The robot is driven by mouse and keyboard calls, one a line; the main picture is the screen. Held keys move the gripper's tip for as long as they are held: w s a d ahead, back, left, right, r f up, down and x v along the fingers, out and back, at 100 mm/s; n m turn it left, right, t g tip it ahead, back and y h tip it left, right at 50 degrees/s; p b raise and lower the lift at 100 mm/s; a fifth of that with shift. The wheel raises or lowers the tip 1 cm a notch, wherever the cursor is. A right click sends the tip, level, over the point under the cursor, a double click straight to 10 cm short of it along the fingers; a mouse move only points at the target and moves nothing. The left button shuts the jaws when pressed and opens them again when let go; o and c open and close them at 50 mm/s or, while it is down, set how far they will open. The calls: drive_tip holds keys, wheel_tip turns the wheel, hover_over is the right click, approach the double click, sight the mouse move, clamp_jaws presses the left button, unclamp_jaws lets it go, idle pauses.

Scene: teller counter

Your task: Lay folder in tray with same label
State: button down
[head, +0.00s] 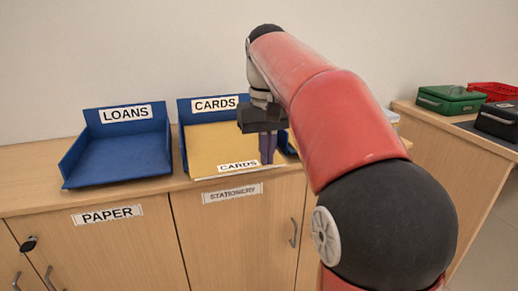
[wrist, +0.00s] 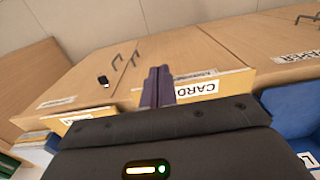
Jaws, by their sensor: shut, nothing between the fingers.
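A yellow folder (head: 225,140) labelled CARDS lies in the blue tray (head: 183,122) whose label also reads CARDS. The folder's labelled front edge reaches the tray's open front. In the wrist view the folder (wrist: 238,82) shows beside my fingers with its label upside down. My gripper (head: 267,158) points down over the right part of the folder, its dark fingers together and empty. I cannot tell whether the fingertips touch the folder. The blue LOANS tray (head: 125,155) to the left is empty.
Another yellow item with a label (wrist: 75,119) lies further along the counter, mostly hidden by my arm in the head view. A green box (head: 449,99), a red basket (head: 493,91) and a black box (head: 497,120) stand on the right counter. Bare counter lies left of the LOANS tray.

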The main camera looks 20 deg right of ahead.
sight(260, 168)
drive_tip(key=w+f, duration=0.1)
drive_tip(key=f, duration=0.1)
drive_tip(key=w+f, duration=0.1)
drive_tip(key=f, duration=0.1)
drive_tip(key=w+f, duration=0.2)
drive_tip(key=shift+f, duration=0.25)
